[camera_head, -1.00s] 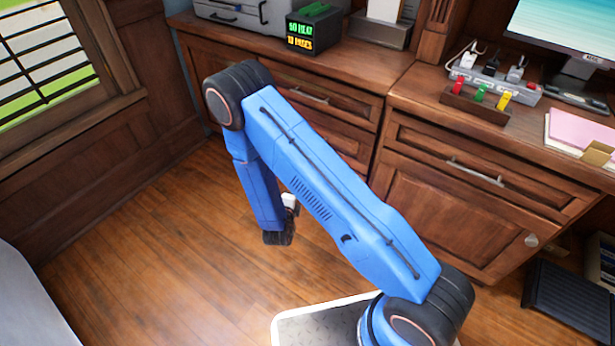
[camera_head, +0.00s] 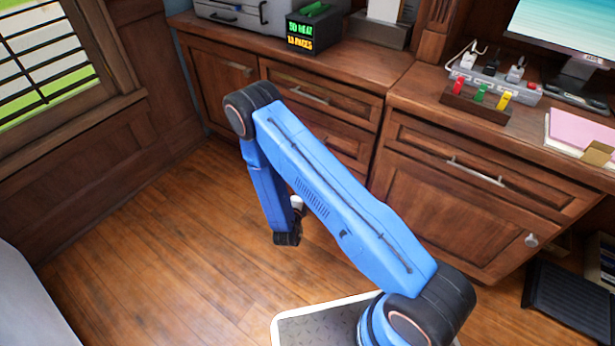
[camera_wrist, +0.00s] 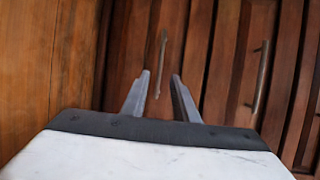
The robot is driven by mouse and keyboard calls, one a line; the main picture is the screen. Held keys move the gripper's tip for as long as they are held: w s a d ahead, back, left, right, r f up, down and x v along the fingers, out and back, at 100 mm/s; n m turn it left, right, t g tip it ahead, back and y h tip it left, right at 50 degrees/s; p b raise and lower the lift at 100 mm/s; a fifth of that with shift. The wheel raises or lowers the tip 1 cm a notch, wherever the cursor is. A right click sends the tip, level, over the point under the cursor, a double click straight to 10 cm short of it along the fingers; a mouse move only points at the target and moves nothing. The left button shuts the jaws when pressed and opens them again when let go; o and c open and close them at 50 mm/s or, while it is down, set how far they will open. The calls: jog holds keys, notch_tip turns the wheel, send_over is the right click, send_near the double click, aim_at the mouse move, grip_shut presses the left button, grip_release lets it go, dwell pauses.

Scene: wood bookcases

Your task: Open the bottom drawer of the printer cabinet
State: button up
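The printer cabinet (camera_head: 328,119) is dark wood, with a grey printer (camera_head: 243,14) on top. Its upper drawer with a bar handle (camera_head: 310,96) is shut. A lower drawer front (camera_head: 350,146) shows partly; my arm hides the area below it. In the wrist view the picture is turned sideways, with the floor at left. A bar handle (camera_wrist: 161,62) nearest the floor lines up between the fingertips of my gripper (camera_wrist: 160,76). Another handle (camera_wrist: 262,76) lies to its right. My gripper is open; I cannot tell whether the handle is within its reach. All drawers in view look shut.
A desk cabinet (camera_head: 455,215) with a drawer and a door adjoins at right. A dark footrest (camera_head: 565,305) stands on the floor at lower right. The wood floor (camera_head: 165,265) left of my arm is clear. A wall with a window (camera_head: 45,60) is at left.

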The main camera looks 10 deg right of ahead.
jog(key=x, duration=1)
jog(key=shift+s, duration=0.1)
grip_shut()
dwell(1.2)
